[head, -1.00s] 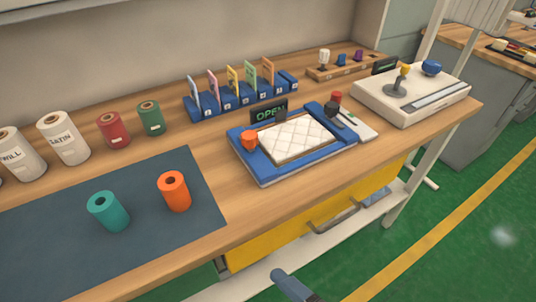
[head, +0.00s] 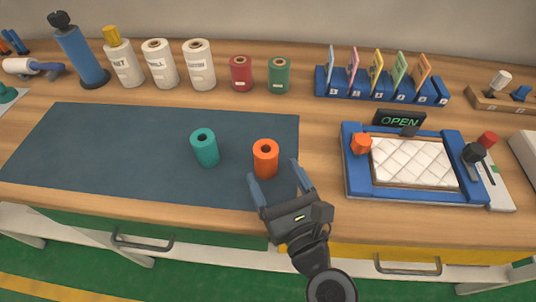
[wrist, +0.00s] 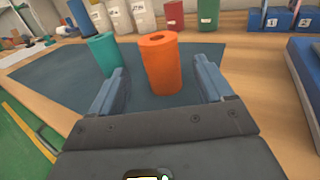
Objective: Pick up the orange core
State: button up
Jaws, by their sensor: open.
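The orange core (head: 265,159) is an upright hollow cylinder on the dark mat (head: 110,150), near its right end. My gripper (head: 275,182) is open and empty, low at the mat's front edge, with its fingers pointing at the core. In the wrist view the orange core (wrist: 161,64) stands ahead, between the two finger lines (wrist: 160,90) and nearer the right of centre than the teal core. It looks to be just beyond or level with the fingertips; I cannot tell exactly. Nothing is gripped.
A teal core (head: 205,148) stands upright just left of the orange one. Red (head: 241,73) and green (head: 279,75) rolls and several white rolls (head: 160,64) stand behind the mat. A blue frame (head: 352,180) holding a quilted pad (head: 413,162) lies to the right.

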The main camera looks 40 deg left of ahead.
aim_at(270, 166)
jog(key=shift+x, duration=2.9)
jog(key=shift+c, duration=0.3)
jog(key=c, duration=1)
jog(key=shift+r, duration=0.1)
